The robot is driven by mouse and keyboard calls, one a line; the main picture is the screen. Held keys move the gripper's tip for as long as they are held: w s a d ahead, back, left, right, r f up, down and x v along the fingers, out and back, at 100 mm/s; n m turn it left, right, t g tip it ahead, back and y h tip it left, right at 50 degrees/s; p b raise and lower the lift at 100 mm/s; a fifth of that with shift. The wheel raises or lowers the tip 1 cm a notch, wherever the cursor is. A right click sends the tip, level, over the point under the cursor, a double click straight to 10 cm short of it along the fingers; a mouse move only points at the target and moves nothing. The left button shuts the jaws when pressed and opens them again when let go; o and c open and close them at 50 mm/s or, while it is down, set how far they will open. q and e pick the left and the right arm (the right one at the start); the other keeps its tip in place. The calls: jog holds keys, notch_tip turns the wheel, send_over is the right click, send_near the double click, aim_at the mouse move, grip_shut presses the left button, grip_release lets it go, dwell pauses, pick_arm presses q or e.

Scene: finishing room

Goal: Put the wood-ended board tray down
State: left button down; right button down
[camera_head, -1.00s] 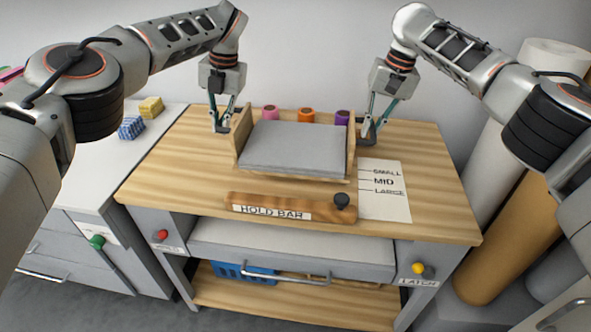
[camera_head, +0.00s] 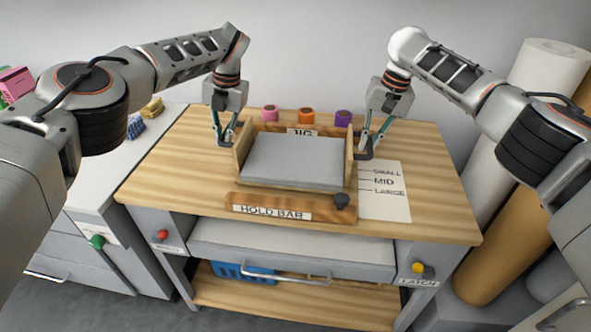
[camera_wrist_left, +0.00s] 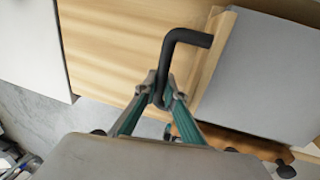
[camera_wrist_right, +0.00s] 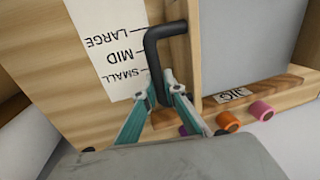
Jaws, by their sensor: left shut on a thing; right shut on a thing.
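The wood-ended board tray (camera_head: 294,160) has a flat grey panel between two upright wooden ends, with a black bent handle on each end. It is over the middle of the bench, between the JIG strip (camera_head: 303,132) behind and the HOLD BAR (camera_head: 272,207) in front. My left gripper (camera_head: 224,143) is shut on the left black handle (camera_wrist_left: 180,42). My right gripper (camera_head: 365,152) is shut on the right black handle (camera_wrist_right: 155,50). The tray looks about level and very low; its underside is hidden, so I cannot tell whether it touches the bench.
A white size card (camera_head: 384,191) marked SMALL, MID, LARGE lies right of the tray. Pink (camera_head: 270,113), orange (camera_head: 306,115) and purple (camera_head: 343,118) rollers stand along the back. A dark knob (camera_head: 341,201) rises from the bar. The wooden bench top (camera_head: 165,165) is clear at left.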

pick_arm(q)
jog(key=shift+a+f, duration=0.15)
jog(key=shift+f, duration=0.35)
pick_arm(e)
jog(key=shift+d+f, duration=0.15)
jog(key=shift+f, duration=0.35)
pick_arm(q)
jog(key=c, duration=2.4)
grip_release()
jog(key=shift+f, duration=0.15)
jog(key=shift+c, duration=0.2)
pick_arm(e)
jog(key=c, duration=2.4)
grip_release()
jog(key=shift+f, duration=0.15)
jog(key=shift+c, duration=0.2)
pick_arm(q)
jog(key=o, duration=0.3)
pick_arm(e)
jog(key=o, duration=0.3)
jog(key=shift+r, duration=0.55)
pick_arm(q)
jog(key=v, duration=1.2)
pick_arm(e)
notch_tip(320, 180, up, 11)
jog(key=d, duration=0.2)
jog(key=shift+s, duration=0.2)
